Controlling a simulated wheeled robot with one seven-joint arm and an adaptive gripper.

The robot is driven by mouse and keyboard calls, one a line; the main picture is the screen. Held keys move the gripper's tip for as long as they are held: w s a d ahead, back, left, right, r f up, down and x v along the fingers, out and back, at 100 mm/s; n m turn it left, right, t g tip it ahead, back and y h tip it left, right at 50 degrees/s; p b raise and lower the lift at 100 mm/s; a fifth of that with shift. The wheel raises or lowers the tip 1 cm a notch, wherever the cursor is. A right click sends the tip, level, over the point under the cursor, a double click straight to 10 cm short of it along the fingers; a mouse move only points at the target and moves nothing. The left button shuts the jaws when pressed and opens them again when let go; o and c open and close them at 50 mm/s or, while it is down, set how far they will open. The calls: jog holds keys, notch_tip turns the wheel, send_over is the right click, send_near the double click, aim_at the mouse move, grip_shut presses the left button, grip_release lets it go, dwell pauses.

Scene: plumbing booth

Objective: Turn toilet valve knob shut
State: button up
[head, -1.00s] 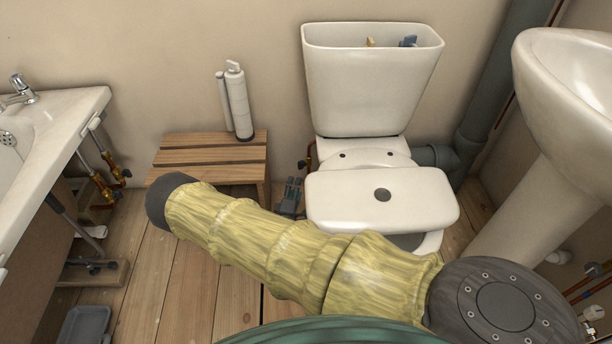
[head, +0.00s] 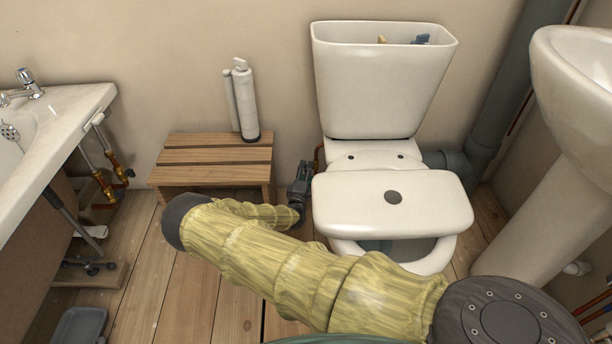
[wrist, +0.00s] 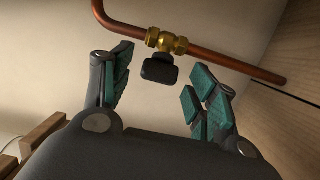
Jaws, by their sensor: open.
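The toilet valve knob (wrist: 159,69) is small and black, on a brass valve (wrist: 167,41) set in a copper pipe (wrist: 215,58), in the wrist view. My gripper (wrist: 158,92) is open, with its green-padded fingers to the left and right. The knob lies ahead between the fingertips, and neither finger visibly touches it. In the head view my gripper (head: 301,178) is beside the left of the toilet (head: 385,90), near the copper pipe (head: 318,158). The knob is hidden there behind the gripper.
A slatted wooden stool (head: 212,155) with a white pump-like cylinder (head: 243,102) stands left of my gripper. A loose white cistern lid (head: 345,210) lies across the toilet bowl. A basin (head: 575,90) is at the right. The wall is close behind the pipe.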

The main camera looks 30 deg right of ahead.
jog(key=shift+w+d, duration=0.15)
jog(key=shift+c, duration=0.4)
jog(key=c, duration=0.9)
jog(key=shift+c, duration=0.2)
